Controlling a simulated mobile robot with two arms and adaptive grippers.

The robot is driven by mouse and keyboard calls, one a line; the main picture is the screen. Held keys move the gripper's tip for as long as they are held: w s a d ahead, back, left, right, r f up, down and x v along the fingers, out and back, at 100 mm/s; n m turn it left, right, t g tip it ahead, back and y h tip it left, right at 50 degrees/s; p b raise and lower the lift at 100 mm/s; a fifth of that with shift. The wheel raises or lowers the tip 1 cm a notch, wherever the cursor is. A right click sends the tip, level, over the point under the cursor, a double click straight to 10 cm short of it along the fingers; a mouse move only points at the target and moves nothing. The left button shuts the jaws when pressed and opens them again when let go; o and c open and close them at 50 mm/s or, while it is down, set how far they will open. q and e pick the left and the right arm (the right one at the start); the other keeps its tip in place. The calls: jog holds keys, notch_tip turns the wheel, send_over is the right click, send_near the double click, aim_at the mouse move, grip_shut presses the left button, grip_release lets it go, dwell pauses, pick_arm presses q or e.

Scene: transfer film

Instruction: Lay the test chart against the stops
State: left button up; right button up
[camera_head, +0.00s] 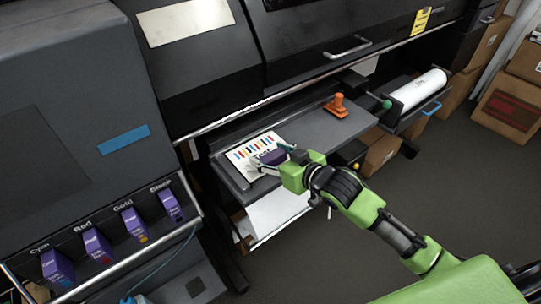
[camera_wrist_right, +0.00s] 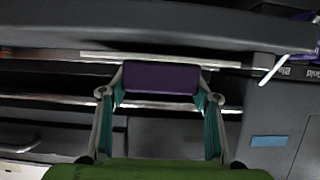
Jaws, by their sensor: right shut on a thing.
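The test chart (camera_head: 249,151), a white sheet with coloured stripes, lies flat at the left end of the grey shelf (camera_head: 318,135) under the printer. My right gripper (camera_head: 269,159) is over its right part and hides some of it. The gripper is shut on a purple block (camera_head: 273,157). In the right wrist view the block (camera_wrist_right: 160,78) sits between the teal fingers. I cannot tell whether block or fingers touch the chart. The stops cannot be made out clearly; a dark raised edge (camera_head: 229,172) runs along the shelf's left end. My left gripper is out of view.
An orange tool (camera_head: 337,106) stands on the shelf, right of the chart. A white roll (camera_head: 418,89) lies farther right. Several purple cartridges (camera_head: 98,246) sit in the labelled rack at lower left. White paper (camera_head: 277,212) hangs below the shelf. The shelf's middle is clear.

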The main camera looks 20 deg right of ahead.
jog(key=shift+f, duration=0.45)
jog(key=o, duration=1.1)
jog(key=shift+o, duration=0.2)
jog(key=shift+s, duration=0.1)
jog(key=b+v, duration=0.1)
jog(key=v, duration=1.1)
